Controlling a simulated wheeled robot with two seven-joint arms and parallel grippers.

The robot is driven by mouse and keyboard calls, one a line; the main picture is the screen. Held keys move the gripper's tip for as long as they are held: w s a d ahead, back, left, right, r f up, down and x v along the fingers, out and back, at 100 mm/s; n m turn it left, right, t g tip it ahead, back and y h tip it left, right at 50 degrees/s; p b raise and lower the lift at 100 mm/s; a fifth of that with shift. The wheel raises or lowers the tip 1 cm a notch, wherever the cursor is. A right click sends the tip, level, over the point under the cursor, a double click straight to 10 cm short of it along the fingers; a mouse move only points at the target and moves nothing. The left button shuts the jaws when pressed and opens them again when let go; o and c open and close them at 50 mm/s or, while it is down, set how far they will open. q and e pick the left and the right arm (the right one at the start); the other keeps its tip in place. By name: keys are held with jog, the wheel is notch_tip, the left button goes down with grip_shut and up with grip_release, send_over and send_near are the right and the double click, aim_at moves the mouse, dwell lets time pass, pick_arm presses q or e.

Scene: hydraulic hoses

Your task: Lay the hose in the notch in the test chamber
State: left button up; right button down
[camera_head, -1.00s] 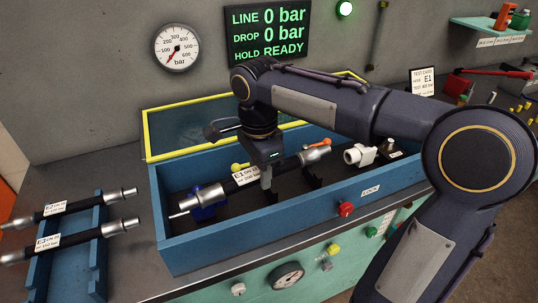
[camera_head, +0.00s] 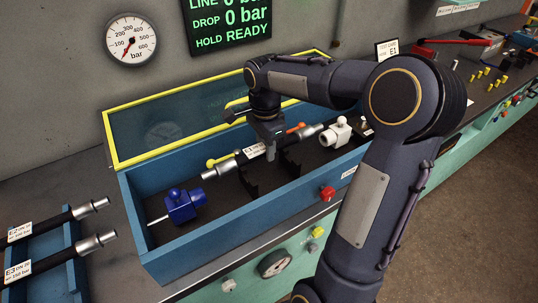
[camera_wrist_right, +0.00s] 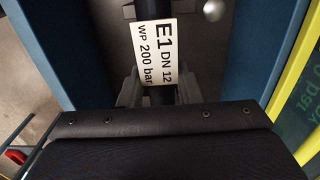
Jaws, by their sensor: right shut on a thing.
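The E1 hose (camera_head: 227,166) is black with silver end fittings and a white label, and lies lengthwise inside the blue test chamber (camera_head: 205,240). My right gripper (camera_head: 270,152) reaches down from above and is shut on the hose near its label. In the right wrist view the label (camera_wrist_right: 155,53) reads E1 DN 12, 200 bar, with a gripper finger (camera_wrist_right: 158,88) region around the hose. Black notched supports (camera_head: 248,184) stand on the chamber floor below the hose; whether it rests in them I cannot tell. My left gripper is not in view.
A blue block (camera_head: 182,206) sits at the chamber's left end, apart from the hose. A white fitting (camera_head: 336,133) stands beyond the hose's right end. A yellow-framed clear lid (camera_head: 110,142) stands behind. Two more hoses (camera_head: 62,254) lie on a blue rack at left.

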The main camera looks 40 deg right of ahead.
jog(key=shift+w+d+f, duration=0.1)
jog(key=shift+d+f, duration=0.35)
jog(key=shift+f, duration=0.05)
jog(key=f, duration=0.3)
jog(key=shift+w+d+f, duration=0.1)
jog(key=shift+d+f, duration=0.15)
jog(key=shift+f, duration=0.1)
jog(key=shift+f+b, duration=0.45)
jog(key=shift+f, duration=0.2)
jog(key=c, duration=1.1)
grip_release()
jog(key=shift+o, duration=0.2)
jog(key=shift+r, duration=0.1)
